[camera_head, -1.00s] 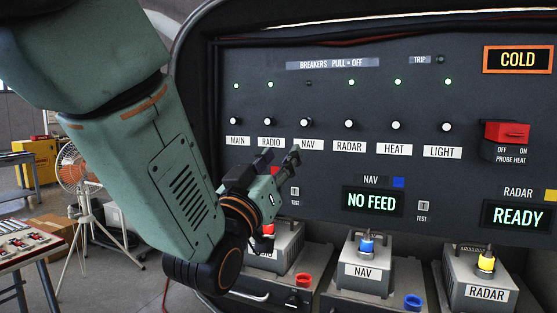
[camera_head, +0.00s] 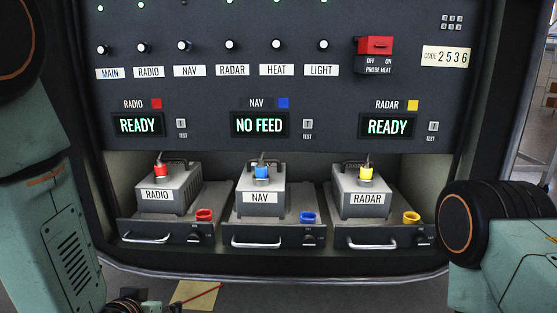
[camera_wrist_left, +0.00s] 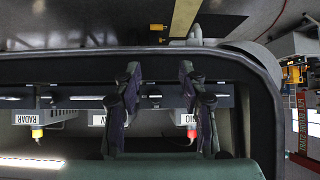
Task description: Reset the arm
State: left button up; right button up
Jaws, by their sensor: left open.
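My left arm runs down the left edge of the head view, and its wrist end shows at the bottom left, low in front of the panel. In the left wrist view my left gripper (camera_wrist_left: 158,72) is open, its two dark fingers apart with nothing between them. That view is upside down, with the radio unit (camera_wrist_left: 183,142) and the radar unit (camera_wrist_left: 52,116) beyond the fingers. On the right of the head view part of my right arm shows; its gripper is out of view.
The breaker panel (camera_head: 215,95) has a row of knobs. The NAV display (camera_head: 259,125) reads NO FEED; the RADIO display (camera_head: 139,125) and RADAR display (camera_head: 388,125) read READY. The radio (camera_head: 165,199), nav (camera_head: 261,203) and radar (camera_head: 362,201) units stand on trays below. A red switch cover (camera_head: 376,45) is upper right.

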pick_arm(q)
jog(key=s+f+g+b, duration=0.5)
jog(key=s+f+g, duration=0.4)
jog(key=s+f, duration=1.8)
jog(key=shift+s+a+f+g+b, duration=0.35)
jog(key=shift+s+g+b, duration=0.05)
jog(key=shift+s, duration=0.7)
